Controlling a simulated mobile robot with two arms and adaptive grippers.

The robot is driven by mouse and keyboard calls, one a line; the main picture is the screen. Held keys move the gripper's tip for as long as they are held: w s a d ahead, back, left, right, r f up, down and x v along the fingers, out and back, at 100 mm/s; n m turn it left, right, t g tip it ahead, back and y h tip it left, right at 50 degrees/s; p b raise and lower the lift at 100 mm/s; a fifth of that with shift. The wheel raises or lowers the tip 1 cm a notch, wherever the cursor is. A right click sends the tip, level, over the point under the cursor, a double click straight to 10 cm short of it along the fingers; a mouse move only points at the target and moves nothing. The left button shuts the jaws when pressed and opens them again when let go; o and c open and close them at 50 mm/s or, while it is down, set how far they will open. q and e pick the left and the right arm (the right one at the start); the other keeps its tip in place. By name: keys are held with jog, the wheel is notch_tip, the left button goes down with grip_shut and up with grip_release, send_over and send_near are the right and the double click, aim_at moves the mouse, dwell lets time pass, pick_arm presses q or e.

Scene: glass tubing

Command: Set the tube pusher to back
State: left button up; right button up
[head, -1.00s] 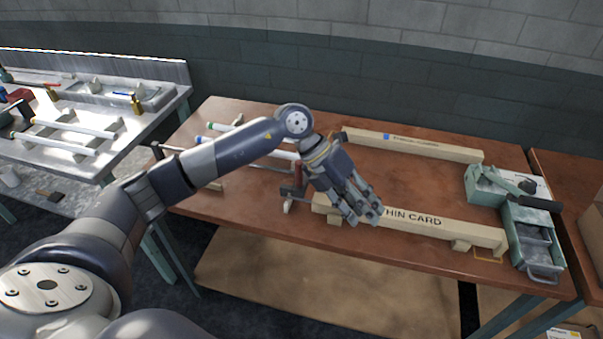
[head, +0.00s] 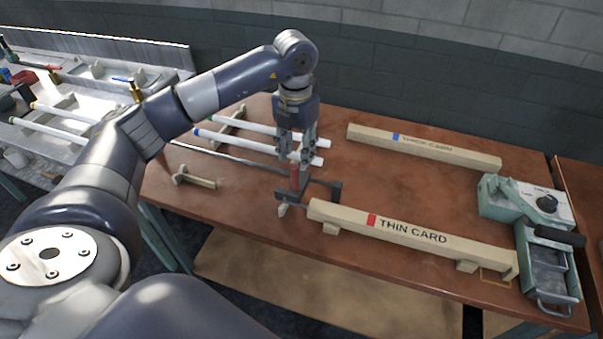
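The handle's upper end is partly hidden by the fingers. My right gripper is not in view.
A beam marked THIN CARD (head: 430,236) lies right of the pusher; a THICK CARD beam (head: 425,146) lies behind. White tubes (head: 250,143) rest on wooden supports at the left. A green device with a black knob (head: 525,199) and a tray (head: 550,268) stand at the right.

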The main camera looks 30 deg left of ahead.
aim_at(295, 181)
pick_arm(q)
jog(key=f+p, duration=0.1)
jog(key=f, duration=0.1)
jog(key=s+f+p, duration=0.1)
jog(key=f, duration=0.2)
jog(key=shift+s+f, duration=0.15)
jog(key=shift+f, duration=0.2)
jog(key=f, duration=0.2)
jog(key=shift+w+f, duration=0.2)
jog(key=shift+f, duration=0.15)
jog(key=shift+f+p, duration=0.3)
jog(key=shift+f, duration=0.3)
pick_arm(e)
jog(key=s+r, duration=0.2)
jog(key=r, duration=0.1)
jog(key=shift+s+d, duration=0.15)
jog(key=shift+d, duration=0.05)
